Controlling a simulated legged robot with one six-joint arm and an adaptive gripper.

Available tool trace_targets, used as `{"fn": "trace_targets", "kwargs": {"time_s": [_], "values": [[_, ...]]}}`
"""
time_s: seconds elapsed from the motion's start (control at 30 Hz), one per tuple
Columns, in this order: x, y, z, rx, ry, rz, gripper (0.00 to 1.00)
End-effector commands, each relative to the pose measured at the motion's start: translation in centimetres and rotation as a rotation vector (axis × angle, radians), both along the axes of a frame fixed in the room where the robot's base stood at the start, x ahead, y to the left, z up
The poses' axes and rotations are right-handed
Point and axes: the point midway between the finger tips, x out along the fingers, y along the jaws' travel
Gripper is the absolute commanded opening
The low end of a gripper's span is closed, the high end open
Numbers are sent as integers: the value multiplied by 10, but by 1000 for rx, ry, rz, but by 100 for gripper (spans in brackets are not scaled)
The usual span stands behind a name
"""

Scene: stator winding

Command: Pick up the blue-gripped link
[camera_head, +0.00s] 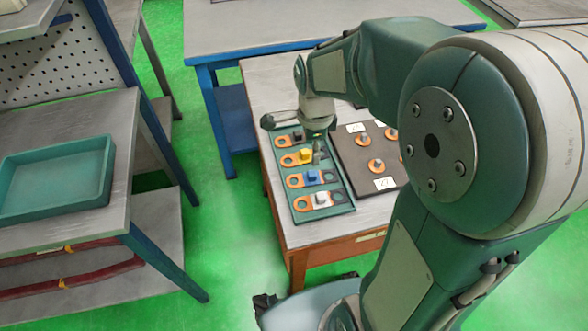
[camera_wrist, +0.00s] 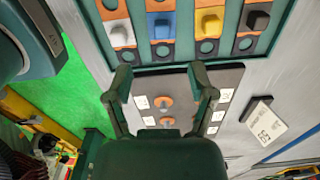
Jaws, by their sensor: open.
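The blue-gripped link (camera_head: 312,177) lies in the green tray (camera_head: 343,211), an orange strip with a blue block on it. It also shows in the wrist view (camera_wrist: 161,26), at the top and beyond my fingertips. My gripper (camera_wrist: 160,80) is open and empty, its two fingers apart over the near edge of the dark board. In the head view my gripper (camera_head: 317,150) hangs over the far part of the tray, beside the yellow-gripped link (camera_head: 304,156). I cannot tell its exact height above the tray.
The white-gripped link (camera_head: 321,199) and black-gripped link (camera_head: 297,137) share the tray. A dark board (camera_head: 353,158) with orange rings on pegs and numbered labels stands to its right. A teal bin (camera_head: 55,180) sits on the left bench. A dark block with a paper label (camera_wrist: 262,115) lies nearby.

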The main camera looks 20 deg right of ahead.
Motion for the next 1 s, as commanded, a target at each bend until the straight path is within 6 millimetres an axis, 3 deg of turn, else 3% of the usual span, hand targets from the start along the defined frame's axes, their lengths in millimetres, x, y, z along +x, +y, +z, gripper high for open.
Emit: {"fn": "trace_targets", "kwargs": {"time_s": [0.2,0.47,0.7,1.0], "values": [[0,-3,-36,3,5,0,71],[1,4,-60,-4,3,2,71],[3,4,-96,-4,4,2,71],[4,2,-102,-1,0,1,71]]}}
